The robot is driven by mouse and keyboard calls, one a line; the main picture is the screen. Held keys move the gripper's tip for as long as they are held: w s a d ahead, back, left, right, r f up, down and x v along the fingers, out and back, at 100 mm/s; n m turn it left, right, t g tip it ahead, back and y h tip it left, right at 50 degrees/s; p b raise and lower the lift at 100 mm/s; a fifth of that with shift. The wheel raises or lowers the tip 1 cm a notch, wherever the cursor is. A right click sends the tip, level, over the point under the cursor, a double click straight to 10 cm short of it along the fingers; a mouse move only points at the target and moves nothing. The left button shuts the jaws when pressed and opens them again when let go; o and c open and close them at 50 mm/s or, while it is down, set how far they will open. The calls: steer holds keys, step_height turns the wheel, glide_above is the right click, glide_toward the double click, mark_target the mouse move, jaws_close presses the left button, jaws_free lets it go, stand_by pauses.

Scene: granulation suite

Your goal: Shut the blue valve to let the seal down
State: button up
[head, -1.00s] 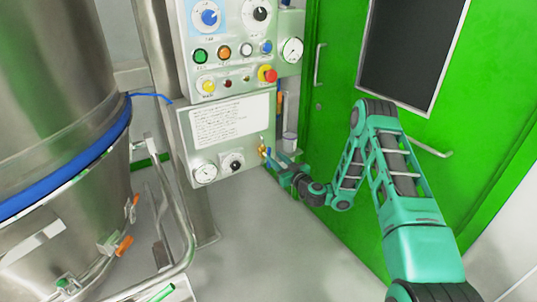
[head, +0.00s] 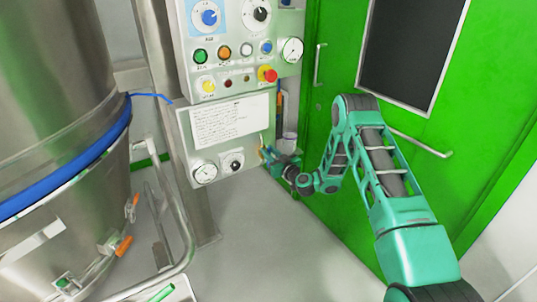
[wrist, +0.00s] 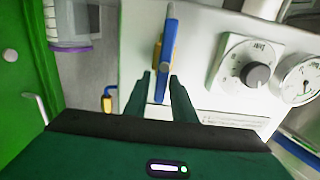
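The blue valve has a long blue lever (wrist: 168,45) on a brass-yellow body, on the side of the pale control panel. In the wrist view the lever runs nearly up and down the picture, its lower end between my fingers. In the head view the valve (head: 262,153) shows small at the panel's lower right corner, partly hidden by my gripper (head: 270,162). My gripper (wrist: 160,86) is open, with one finger on each side of the lever. A gap shows beside the lever; I cannot tell whether either finger touches it.
A dial knob (wrist: 257,76) and a gauge (wrist: 298,79) sit beside the valve on the panel. A red emergency button (head: 268,75) is above. A green door (head: 335,120) stands close on the right, and a large steel vessel (head: 60,100) on the left.

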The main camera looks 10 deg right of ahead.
jaws_close()
